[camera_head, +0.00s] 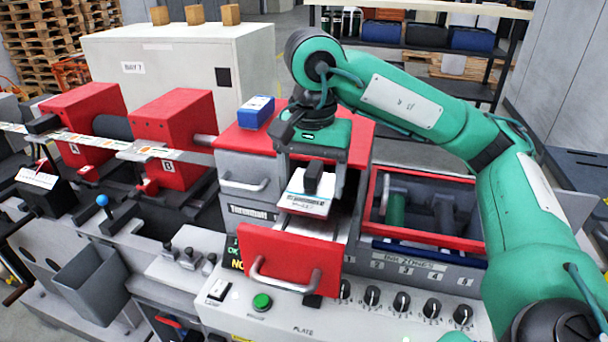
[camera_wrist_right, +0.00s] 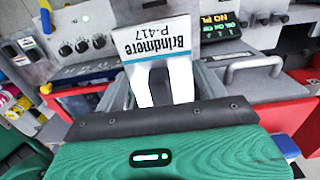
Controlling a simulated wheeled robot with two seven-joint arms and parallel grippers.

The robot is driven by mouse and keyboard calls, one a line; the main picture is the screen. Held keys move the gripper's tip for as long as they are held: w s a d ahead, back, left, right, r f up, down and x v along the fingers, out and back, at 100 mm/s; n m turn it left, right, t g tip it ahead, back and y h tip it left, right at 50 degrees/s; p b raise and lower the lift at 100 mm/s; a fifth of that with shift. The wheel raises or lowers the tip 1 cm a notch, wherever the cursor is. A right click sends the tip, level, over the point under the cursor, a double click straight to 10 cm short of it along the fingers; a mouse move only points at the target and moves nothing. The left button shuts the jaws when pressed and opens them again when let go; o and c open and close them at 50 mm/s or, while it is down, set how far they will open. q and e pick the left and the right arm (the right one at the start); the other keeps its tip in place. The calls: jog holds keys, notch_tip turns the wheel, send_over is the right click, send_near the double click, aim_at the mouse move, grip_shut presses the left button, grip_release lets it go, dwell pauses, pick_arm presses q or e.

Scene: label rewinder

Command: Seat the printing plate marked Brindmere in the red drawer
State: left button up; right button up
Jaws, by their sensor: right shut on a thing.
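My right gripper (camera_head: 312,185) is shut on the white printing plate (camera_head: 308,204) by its dark grip block. In the right wrist view my right gripper's pale fingers (camera_wrist_right: 160,84) reach to the plate (camera_wrist_right: 155,38), whose upside-down print reads Brindmere P-417. The plate is held above the red drawer (camera_head: 290,262), which stands open with its red front and grey handle toward me. I cannot tell whether the plate touches the drawer; its bed is partly hidden by the plate and gripper. My left gripper is not in view.
A closed grey drawer (camera_head: 245,180) is at the left, with a blue box (camera_head: 256,111) on the red top above. Knobs (camera_head: 402,301) and a green button (camera_head: 262,302) line the front panel.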

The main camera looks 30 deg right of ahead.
aim_at(309, 234)
jog(key=shift+f, duration=0.3)
jog(key=shift+w+f+b, duration=0.2)
jog(key=shift+f+b, duration=0.15)
jog(key=shift+b, duration=0.1)
notch_tip(309, 234, down, 3)
jog(key=shift+f+b, duration=0.1)
jog(key=shift+b, duration=0.8)
jog(key=shift+f, duration=0.3)
notch_tip(309, 234, down, 4)
jog(key=b, duration=0.3)
pick_arm(q)
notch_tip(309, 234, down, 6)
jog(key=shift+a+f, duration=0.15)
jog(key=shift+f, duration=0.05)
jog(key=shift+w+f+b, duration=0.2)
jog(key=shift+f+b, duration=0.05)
jog(key=shift+b, duration=0.25)
pick_arm(e)
jog(key=shift+f, duration=0.3)
